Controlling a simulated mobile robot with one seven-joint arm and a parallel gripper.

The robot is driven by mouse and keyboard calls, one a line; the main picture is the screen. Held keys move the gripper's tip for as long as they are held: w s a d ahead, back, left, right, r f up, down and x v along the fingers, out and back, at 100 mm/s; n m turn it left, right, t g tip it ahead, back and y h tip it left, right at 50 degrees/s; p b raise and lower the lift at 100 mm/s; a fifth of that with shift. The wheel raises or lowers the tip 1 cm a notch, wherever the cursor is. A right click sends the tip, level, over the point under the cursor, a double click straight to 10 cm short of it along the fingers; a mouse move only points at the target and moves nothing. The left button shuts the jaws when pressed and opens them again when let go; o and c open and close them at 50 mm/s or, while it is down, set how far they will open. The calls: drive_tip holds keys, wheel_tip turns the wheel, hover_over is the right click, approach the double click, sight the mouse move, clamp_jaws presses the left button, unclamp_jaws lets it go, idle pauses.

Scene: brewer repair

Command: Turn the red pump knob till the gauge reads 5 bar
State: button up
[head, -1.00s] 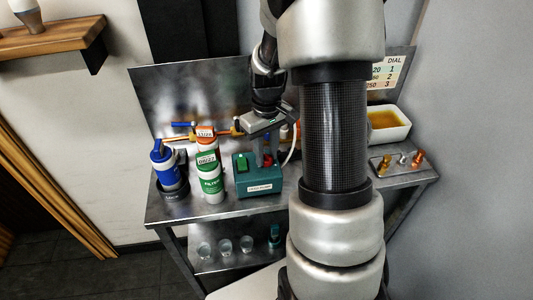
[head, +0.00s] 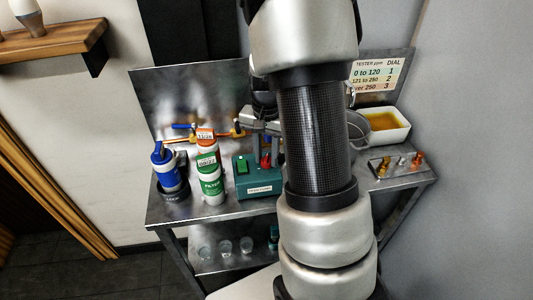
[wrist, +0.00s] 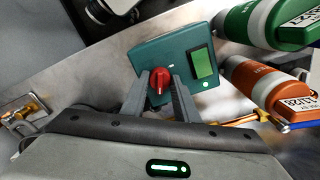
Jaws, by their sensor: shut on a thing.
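The red pump knob (head: 265,161) sits on top of the teal pump box (head: 258,187), to the right of a green switch. In the wrist view the red knob (wrist: 158,81) stands between the two fingers of my gripper (wrist: 160,84), which is shut on it from both sides. In the head view my gripper (head: 268,150) is above the box, partly hidden by my arm. I cannot make out a gauge or its reading in either view.
Copper piping with a blue-handled valve (head: 184,126) runs behind.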

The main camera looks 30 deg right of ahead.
sight(266, 157)
drive_tip(key=m+p, duration=0.2)
drive_tip(key=m, duration=0.4)
drive_tip(key=shift+m, duration=0.3)
idle(0.4)
drive_tip(key=o, duration=1.1)
drive_tip(key=shift+c, duration=0.2)
wheel_tip(266, 157, up, 18)
drive_tip(key=p, duration=0.1)
drive_tip(key=shift+f, duration=0.25)
